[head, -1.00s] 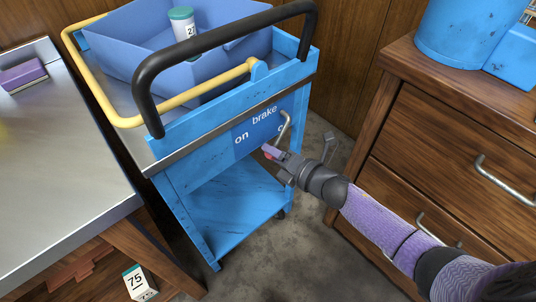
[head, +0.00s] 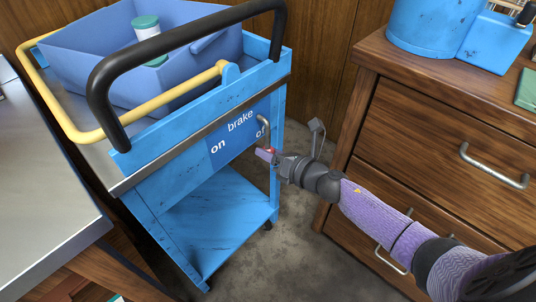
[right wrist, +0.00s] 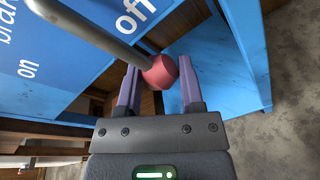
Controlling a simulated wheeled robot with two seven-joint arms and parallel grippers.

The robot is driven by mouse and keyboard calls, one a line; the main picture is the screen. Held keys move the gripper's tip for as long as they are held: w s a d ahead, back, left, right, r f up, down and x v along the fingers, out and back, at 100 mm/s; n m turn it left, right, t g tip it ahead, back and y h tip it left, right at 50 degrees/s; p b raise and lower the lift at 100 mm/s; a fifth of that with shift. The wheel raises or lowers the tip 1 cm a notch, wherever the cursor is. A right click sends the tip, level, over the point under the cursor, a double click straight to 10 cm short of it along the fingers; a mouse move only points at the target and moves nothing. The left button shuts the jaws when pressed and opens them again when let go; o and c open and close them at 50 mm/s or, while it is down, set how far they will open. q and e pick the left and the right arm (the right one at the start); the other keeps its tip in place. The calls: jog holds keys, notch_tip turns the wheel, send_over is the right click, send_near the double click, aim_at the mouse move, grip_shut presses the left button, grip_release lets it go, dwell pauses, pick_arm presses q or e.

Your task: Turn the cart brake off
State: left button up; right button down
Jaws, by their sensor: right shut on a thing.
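The blue cart (head: 190,172) stands in the middle of the head view, its front panel (head: 232,138) marked "brake", "on" and "off". The brake lever (head: 262,124) is a grey metal rod with a red knob, hanging beside "off" and partly covering that word. My right gripper (head: 266,154) is at the lever's lower end. In the right wrist view the red knob (right wrist: 160,72) sits between the purple fingers (right wrist: 158,92), which are shut on it. The lever rod (right wrist: 88,28) runs up and left from it, below "off". My left gripper is not in view.
The cart carries a blue bin (head: 85,55) with a white, green-lidded jar (head: 147,38), and has a black handle (head: 185,42). A wooden drawer cabinet (head: 440,120) stands right, a metal-topped table (head: 40,170) left. Bare floor (head: 300,245) lies between cart and cabinet.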

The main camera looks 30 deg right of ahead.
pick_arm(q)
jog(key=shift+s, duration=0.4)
pick_arm(e)
jog(key=shift+c, duration=1.2)
grip_release()
jog(key=shift+d, duration=0.1)
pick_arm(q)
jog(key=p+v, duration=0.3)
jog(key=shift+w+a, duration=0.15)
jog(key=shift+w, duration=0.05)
pick_arm(e)
jog(key=v, duration=0.9)
jog(key=shift+s, duration=0.4)
jog(key=shift+d, duration=0.1)
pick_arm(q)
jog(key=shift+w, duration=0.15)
